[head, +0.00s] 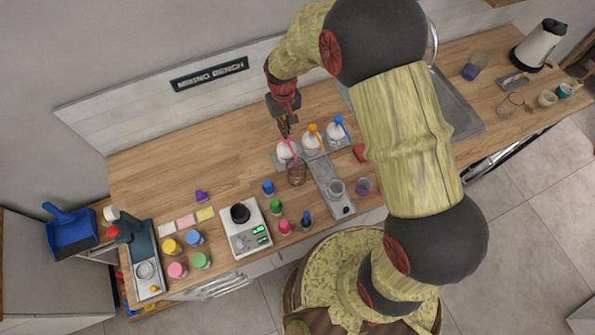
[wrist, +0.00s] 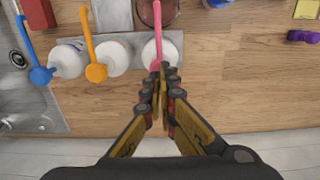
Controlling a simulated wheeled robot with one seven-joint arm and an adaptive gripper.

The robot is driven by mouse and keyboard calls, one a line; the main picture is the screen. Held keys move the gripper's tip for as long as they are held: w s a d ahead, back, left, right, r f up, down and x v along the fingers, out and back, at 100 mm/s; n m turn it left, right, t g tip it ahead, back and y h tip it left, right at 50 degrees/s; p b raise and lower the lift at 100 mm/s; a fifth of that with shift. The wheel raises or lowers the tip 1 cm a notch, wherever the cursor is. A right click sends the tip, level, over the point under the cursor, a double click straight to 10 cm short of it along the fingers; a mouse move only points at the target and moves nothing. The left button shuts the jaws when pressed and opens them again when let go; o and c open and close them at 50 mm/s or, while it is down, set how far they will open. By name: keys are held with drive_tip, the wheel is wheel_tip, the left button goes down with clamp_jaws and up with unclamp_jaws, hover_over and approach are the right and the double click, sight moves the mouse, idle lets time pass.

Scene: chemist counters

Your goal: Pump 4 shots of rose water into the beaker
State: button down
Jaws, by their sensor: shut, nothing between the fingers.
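Three white pump bottles stand in a row on a grey tray, with pink, orange (head: 313,129) and blue (head: 338,121) pump heads. The pink-pump bottle (head: 283,151), seemingly the rose water, also shows in the wrist view (wrist: 149,52). Its pink spout (wrist: 157,30) points over a reddish see-through beaker (head: 296,174), whose rim side shows at the top of the wrist view (wrist: 168,14). My gripper (head: 286,134) is shut and empty, pointing down at the pink pump head. In the wrist view its fingertips (wrist: 165,70) overlap the pump head; contact is unclear. No bottle label is readable.
A grey strip (head: 325,176) with a glass vessel (head: 336,187) runs forward from the bottles. A scale (head: 245,238) and several small coloured jars stand to the left. A sink (head: 460,110) lies to the right. The back left counter is clear.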

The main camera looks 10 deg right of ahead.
drive_tip(key=shift+f, duration=0.2)
idle(0.5)
drive_tip(key=shift+f+b, duration=1.05)
drive_tip(key=shift+f, duration=0.45)
drive_tip(key=shift+r+p, duration=0.9)
drive_tip(key=shift+r, duration=0.8)
wheel_tip(320, 180, up, 6)
drive_tip(key=p, duration=0.3)
